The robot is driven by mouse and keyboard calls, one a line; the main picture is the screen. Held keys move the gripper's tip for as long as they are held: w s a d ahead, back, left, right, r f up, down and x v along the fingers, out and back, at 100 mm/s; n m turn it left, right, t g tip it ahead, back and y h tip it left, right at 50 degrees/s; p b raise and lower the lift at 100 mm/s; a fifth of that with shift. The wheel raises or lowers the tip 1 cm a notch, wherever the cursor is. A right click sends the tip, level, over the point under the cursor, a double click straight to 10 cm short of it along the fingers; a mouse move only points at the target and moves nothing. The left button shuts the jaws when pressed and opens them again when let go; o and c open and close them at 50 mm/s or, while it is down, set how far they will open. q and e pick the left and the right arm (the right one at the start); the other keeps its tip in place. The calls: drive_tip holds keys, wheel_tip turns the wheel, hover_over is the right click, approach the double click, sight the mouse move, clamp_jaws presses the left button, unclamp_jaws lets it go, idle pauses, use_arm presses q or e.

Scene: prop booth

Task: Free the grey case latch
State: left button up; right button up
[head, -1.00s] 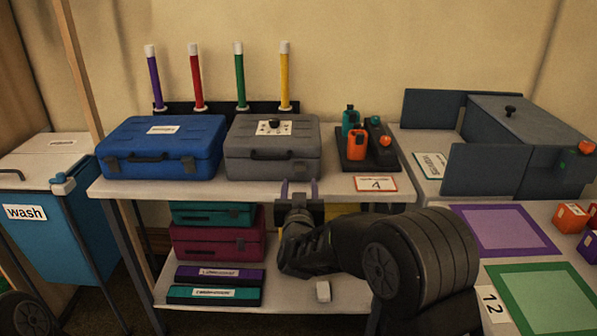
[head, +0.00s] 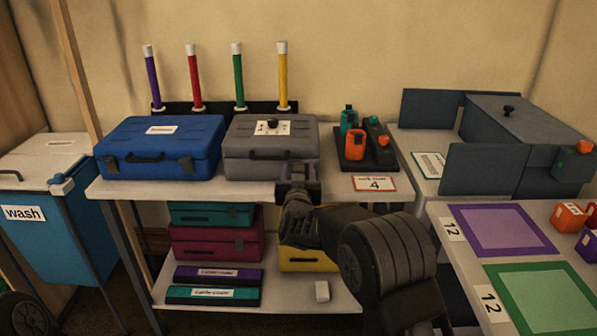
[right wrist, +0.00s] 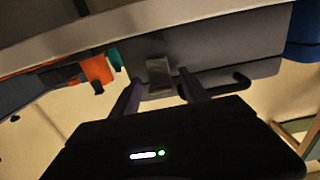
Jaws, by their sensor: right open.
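The grey case (head: 240,166) sits closed on the shelf top, with a white label and black knob (head: 272,123) on its lid. Its front faces me, and its dark handle (right wrist: 230,84) shows in the right wrist view. The grey latch (right wrist: 159,72) is a small plate on the case front, seen in the right wrist view. My right gripper (head: 299,168) is at the right part of the case front. Its open fingers (right wrist: 160,92) stand to either side of the latch; I cannot tell whether they touch it. In the head view my gripper hides the latch. My left gripper is out of view.
A blue case (head: 125,140) stands close on the left. A dark tray (head: 367,160) with orange and teal items is on the right, with a card marked 4 (head: 375,184) in front. Several coloured sticks stand behind. More cases lie on the lower shelf.

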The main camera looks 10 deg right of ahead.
drive_tip(key=shift+c, duration=0.3)
clamp_jaws()
idle(0.3)
